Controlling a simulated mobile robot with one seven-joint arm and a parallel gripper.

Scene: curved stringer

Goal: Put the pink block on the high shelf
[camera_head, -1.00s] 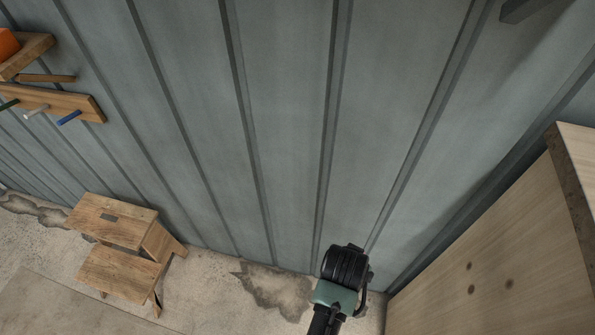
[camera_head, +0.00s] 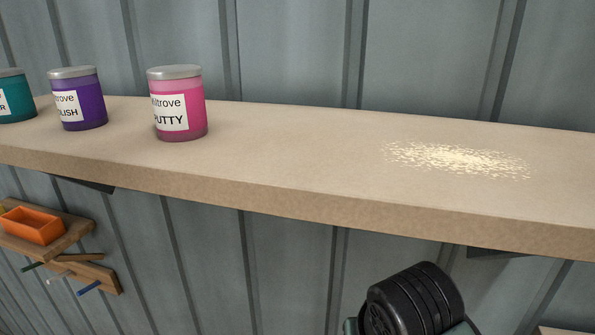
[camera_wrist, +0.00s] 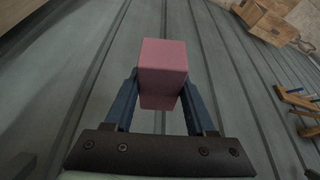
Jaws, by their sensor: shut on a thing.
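The pink block (camera_wrist: 163,67) is between the two blue fingers of my gripper (camera_wrist: 160,88) in the wrist view, and the fingers are shut on it. The high shelf (camera_head: 300,165) spans the head view, a long light-brown board with a thick front edge. In the head view my black wrist (camera_head: 415,300) shows below the shelf's front edge, right of the middle. The fingers and the block are not visible in the head view.
A pink putty tin (camera_head: 178,105), a purple tin (camera_head: 78,98) and a teal tin (camera_head: 14,97) stand on the shelf's left. Pale flakes (camera_head: 455,158) lie scattered on its right part. Between them is bare board. An orange tray (camera_head: 32,225) sits on a small wall shelf below left.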

